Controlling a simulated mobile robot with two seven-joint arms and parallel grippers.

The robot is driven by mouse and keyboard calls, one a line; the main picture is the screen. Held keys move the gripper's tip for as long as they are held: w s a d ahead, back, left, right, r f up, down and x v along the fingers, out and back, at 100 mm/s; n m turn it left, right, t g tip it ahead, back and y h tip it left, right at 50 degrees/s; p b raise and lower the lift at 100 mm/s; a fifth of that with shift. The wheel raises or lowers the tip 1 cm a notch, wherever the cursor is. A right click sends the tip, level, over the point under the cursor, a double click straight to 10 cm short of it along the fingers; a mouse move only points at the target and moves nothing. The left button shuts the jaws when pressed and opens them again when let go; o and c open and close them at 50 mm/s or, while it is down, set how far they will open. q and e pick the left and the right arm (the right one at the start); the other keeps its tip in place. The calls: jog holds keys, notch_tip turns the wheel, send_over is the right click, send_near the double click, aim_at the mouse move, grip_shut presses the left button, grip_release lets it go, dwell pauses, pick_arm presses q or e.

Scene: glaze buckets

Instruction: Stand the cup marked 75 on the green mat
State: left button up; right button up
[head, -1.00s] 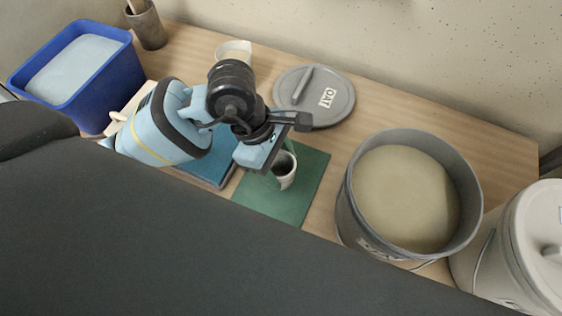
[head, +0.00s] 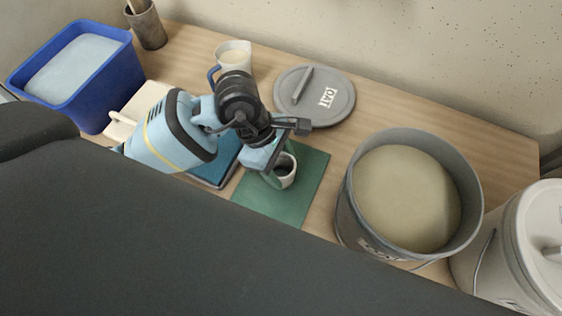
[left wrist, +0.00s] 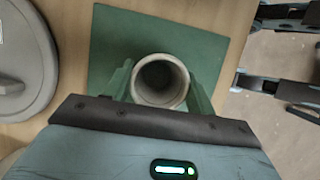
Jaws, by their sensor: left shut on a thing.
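The cup (head: 287,173) is small and whitish with a dark inside. It is upright over the green mat (head: 287,208), and I cannot tell whether its base touches the mat. My left gripper (head: 276,166) is shut on the cup. In the left wrist view, the cup (left wrist: 160,79) sits between the two green fingers of the left gripper (left wrist: 163,92), with the green mat (left wrist: 218,48) behind it. The mark on the cup is not readable in these views.
A large grey bucket (head: 350,205) stands right of the mat, a lidded pale bucket (head: 520,245) farther right. A grey lid (head: 335,85) lies behind the mat. A jug (head: 245,48), a blue tray (head: 222,160) and a blue tub (head: 115,85) are behind and left.

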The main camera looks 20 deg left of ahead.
pick_arm(q)
jog(key=o, duration=1.1)
jog(key=shift+f, duration=0.1)
jog(key=shift+r, duration=0.25)
jog(key=p+v, duration=0.1)
jog(key=v, duration=1)
jog(key=shift+a+r, duration=0.15)
jog(key=shift+r, duration=0.2)
